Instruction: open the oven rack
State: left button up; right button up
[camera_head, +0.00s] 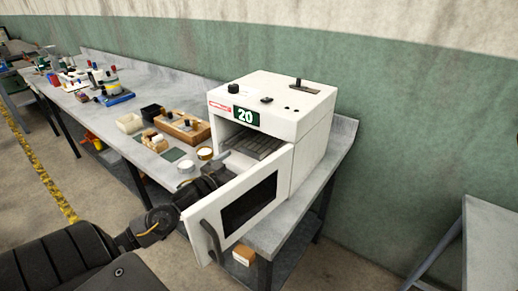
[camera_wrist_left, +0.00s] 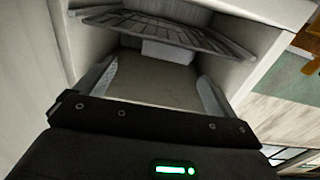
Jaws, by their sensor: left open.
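The white oven (camera_head: 318,122) stands on the grey bench with the number 20 on its front. Its door (camera_head: 285,168) is swung open toward me, with a dark window and a black handle (camera_head: 212,242). The wire oven rack (camera_head: 262,147) lies inside the cavity. My left gripper (camera_head: 222,170) is in front of the opening, partly hidden behind the door. In the left wrist view, the left gripper (camera_wrist_left: 157,74) is open and empty, its two fingers spread, pointing into the cavity. The rack (camera_wrist_left: 158,28) shows ahead of the fingertips, apparently apart from them. My right gripper is not in view.
The open door bounds the arm's right side. A grey table (camera_head: 488,245) stands at far right.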

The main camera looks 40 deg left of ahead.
aim_at(249, 151)
pick_arm(q)
jog(key=w, duration=0.3)
jog(key=w+p, duration=0.1)
jog(key=w, duration=0.1)
jog(key=w+a+p, duration=0.1)
jog(key=w, duration=0.2)
jog(key=shift+w+r, duration=0.15)
jog(key=shift+w, duration=0.65)
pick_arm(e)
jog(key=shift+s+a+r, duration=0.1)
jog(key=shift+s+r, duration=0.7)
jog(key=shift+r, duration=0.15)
